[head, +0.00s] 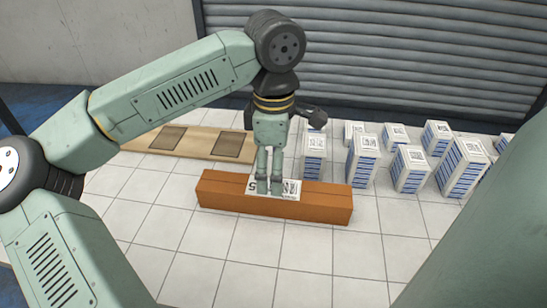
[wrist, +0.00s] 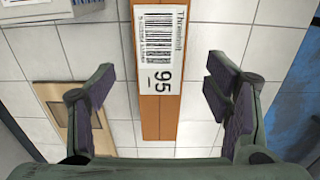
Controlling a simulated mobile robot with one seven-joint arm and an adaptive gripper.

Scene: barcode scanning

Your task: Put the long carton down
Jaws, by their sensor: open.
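The long carton (head: 225,192) is orange-brown and lies flat on the white tiled surface, its length running left to right in the head view. In the wrist view the carton (wrist: 205,12) runs down the middle with the label facing the camera. My gripper (head: 270,188) is above the middle of the carton, pointing down. In the wrist view my gripper (wrist: 160,85) is open, one finger on each side of the carton with gaps. The head view does not clearly show how high the fingertips are.
A wooden board (head: 203,143) with two dark square patches lies behind and left. Several white-and-blue boxes (head: 410,168) stand behind and right, one close behind the carton. A grey shutter (head: 400,60) closes the back. Tiles in front of the carton are clear.

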